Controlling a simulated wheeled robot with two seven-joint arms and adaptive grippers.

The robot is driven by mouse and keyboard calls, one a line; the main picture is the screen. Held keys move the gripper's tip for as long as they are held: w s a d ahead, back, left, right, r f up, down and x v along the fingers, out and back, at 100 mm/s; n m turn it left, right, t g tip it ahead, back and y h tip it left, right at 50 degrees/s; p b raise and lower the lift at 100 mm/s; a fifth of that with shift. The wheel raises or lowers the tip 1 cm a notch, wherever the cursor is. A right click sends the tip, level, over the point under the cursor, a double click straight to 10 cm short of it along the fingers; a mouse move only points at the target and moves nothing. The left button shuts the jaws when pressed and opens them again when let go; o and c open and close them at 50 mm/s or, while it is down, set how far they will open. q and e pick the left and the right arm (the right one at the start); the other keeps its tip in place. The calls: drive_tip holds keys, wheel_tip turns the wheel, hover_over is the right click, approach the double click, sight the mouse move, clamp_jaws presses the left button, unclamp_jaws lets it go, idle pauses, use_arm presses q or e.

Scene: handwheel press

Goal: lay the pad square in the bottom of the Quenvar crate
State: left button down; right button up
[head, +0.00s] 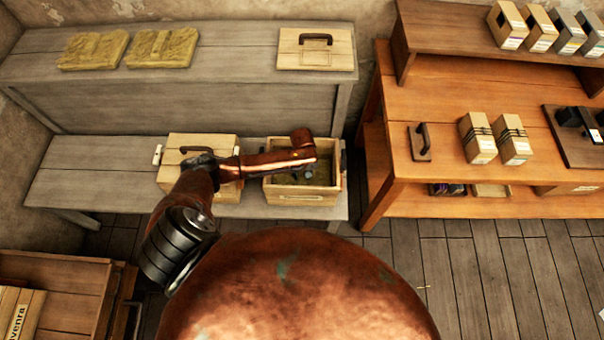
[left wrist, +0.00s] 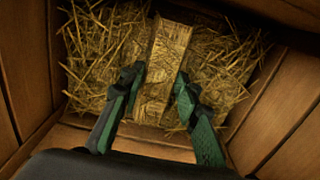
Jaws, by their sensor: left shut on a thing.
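The open wooden crate (head: 297,196) stands at the right end of the low grey bench in the head view. No name is readable on it. A straw pad (left wrist: 220,75) with a pale central strip (left wrist: 168,50) is inside its plank walls in the left wrist view. My left gripper (left wrist: 157,85) reaches down into the crate, its green fingers shut on the pad's strip. Straw spreads on both sides of the fingers. Whether the pad touches the bottom or lies exactly square cannot be told. In the head view my arm hides part of the crate. My right gripper is not in view.
A lidded crate (head: 226,150) stands just left of the open one. Two straw pads (head: 95,50) (head: 162,47) and a handled lid (head: 294,58) lie on the higher shelf. An orange bench (head: 440,190) with boxes stands right. The low bench's left part is clear.

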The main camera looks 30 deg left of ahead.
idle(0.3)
use_arm(q)
drive_tip(key=c, duration=1.8)
unclamp_jaws()
drive_tip(key=shift+c, duration=0.2)
drive_tip(key=o, duration=0.5)
drive_tip(key=shift+c, duration=0.2)
wheel_tip(320, 180, up, 12)
wheel_tip(320, 180, up, 10)
drive_tip(key=p, duration=1.2)
drive_tip(key=shift+f, duration=0.25)
